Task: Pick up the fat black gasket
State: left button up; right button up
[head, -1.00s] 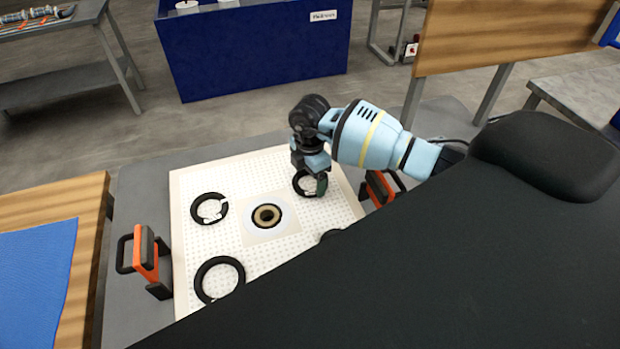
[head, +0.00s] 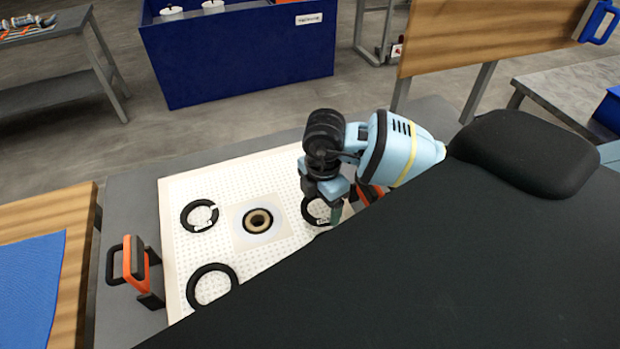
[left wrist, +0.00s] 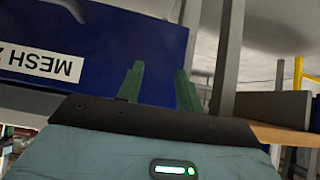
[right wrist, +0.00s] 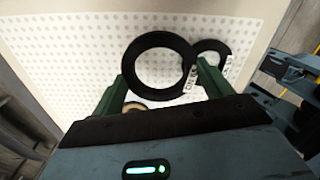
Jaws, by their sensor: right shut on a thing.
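A fat black gasket (right wrist: 127,63) is a thick ring in the right wrist view. My right gripper (right wrist: 162,75) has its green fingers at either side of it and is shut on it. Its height above the board is hard to judge. Its near rim overlaps a second black ring (right wrist: 222,49) with white tags. In the head view my right gripper (head: 338,212) is beside a tagged black ring (head: 309,208), and the held gasket is not clearly visible. My left gripper (left wrist: 160,80) shows only in the left wrist view, fingers apart and empty.
Two more black rings (head: 186,221) (head: 197,287) lie on the white dotted board (head: 180,250). A round tan-rimmed piece (head: 249,214) is at the board's middle. An orange-and-black clamp (head: 128,262) stands at the left edge. A blue bin (head: 235,60) stands behind.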

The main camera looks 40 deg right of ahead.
jog(key=shift+s+a+r, duration=0.1)
jog(key=shift+s+a, duration=0.05)
jog(key=shift+s, duration=1)
jog(key=shift+s+a+r, duration=0.1)
jog(key=shift+s+a, duration=0.05)
jog(key=shift+s, duration=0.95)
